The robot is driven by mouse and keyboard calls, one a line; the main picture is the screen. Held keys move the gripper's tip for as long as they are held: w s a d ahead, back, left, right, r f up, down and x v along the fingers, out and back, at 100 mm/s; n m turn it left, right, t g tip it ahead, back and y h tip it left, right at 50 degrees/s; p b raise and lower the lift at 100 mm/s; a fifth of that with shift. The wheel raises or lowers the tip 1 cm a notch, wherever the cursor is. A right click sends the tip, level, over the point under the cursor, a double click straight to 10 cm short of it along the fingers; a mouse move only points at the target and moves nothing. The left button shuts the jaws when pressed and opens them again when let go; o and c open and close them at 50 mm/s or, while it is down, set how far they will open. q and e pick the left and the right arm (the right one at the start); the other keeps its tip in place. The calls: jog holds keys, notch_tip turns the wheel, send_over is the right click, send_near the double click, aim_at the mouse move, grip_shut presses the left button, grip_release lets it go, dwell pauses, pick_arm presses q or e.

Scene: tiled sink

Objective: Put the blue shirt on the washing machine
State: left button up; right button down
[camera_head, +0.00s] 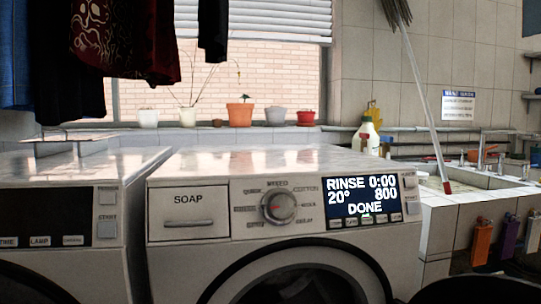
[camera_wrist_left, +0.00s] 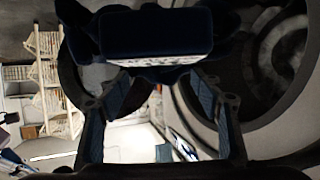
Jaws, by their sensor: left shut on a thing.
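My left gripper (camera_wrist_left: 152,84) shows in the left wrist view, its two fingers reaching up from the bottom. It is shut on a dark blue cloth, which looks like the blue shirt (camera_wrist_left: 145,32). The cloth is bunched at the fingertips, with a pale patterned patch on its lower edge. A round grey machine door (camera_wrist_left: 190,110) is beside it on the right. In the head view the washing machine (camera_head: 270,160) has a mostly bare white top and a display reading DONE. Neither gripper shows in the head view.
Flower pots (camera_head: 240,112) line the sill. A bottle (camera_head: 368,135) and the sink (camera_head: 485,180) are at right.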

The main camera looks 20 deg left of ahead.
pick_arm(q)
jog(key=s+r+m+g+h, duration=0.1)
jog(key=s+r+m+h, duration=0.1)
jog(key=s+r, duration=0.1)
jog(key=s+d+r+m+g+h, duration=0.1)
jog(key=s+r, duration=0.1)
jog(key=shift+s+r+g, duration=0.15)
jog(key=shift+s+g, duration=0.05)
jog(key=shift+g, duration=0.1)
jog(key=shift+s+a+r+m, duration=0.1)
jog(key=shift+s+r+m, duration=0.1)
jog(key=shift+m, duration=0.1)
jog(key=shift+f, duration=0.1)
